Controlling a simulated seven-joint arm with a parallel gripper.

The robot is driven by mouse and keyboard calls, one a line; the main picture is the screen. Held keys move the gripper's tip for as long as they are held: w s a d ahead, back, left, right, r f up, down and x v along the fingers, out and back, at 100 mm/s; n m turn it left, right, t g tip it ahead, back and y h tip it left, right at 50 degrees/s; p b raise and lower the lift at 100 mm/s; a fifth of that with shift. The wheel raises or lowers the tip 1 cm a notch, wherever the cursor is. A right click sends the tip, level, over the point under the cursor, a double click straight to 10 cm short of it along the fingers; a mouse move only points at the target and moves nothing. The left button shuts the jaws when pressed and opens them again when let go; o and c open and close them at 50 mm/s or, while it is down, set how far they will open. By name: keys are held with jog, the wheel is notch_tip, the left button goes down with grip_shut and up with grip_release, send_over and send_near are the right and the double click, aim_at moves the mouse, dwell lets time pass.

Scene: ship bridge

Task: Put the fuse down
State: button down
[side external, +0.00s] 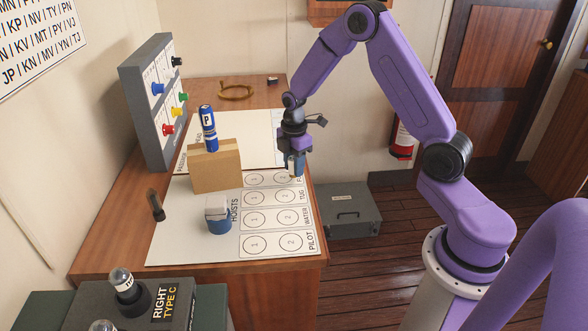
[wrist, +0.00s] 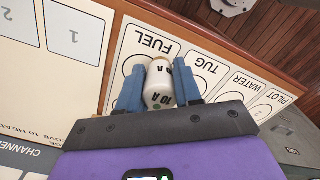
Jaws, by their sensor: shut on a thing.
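In the side view my gripper (side external: 295,165) is at the right edge of the desk, over the FUEL row of the white chart (side external: 190,235). There the fuse is mostly hidden by the fingers. In the wrist view it overlaps the FUEL cell (wrist: 150,42), whose circles it partly covers. I cannot tell whether the fuse touches the chart.
A cardboard box (side external: 215,168) stands left of my gripper with a blue "P" can (side external: 208,130) on top. A blue-and-white container (side external: 218,216) stands on the chart. A black handled thing (side external: 156,205) is at the left. The TUG, WATER and PILOT circles are bare.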

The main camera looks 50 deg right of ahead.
jog(key=s+a+r, duration=0.2)
jog(key=s+r, duration=0.9)
jog(key=s, duration=0.3)
jog(key=w+d, duration=0.2)
jog(key=w, duration=0.5)
jog(key=w+d, duration=0.3)
jog(key=w, duration=0.5)
jog(key=w+f, duration=0.2)
jog(key=w, duration=0.2)
jog(key=w+d+f, duration=0.1)
jog(key=w+f, duration=0.2)
jog(key=w, duration=0.1)
jog(key=w+d+f, duration=0.1)
jog(key=w+f, duration=0.2)
jog(key=shift+w+d, duration=0.15)
jog(key=shift+w, duration=0.25)
jog(key=shift+w+d+f, duration=0.15)
jog(key=shift+w+f, duration=0.45)
jog(key=shift+f, duration=1.65)
jog(key=shift+f, duration=0.1)
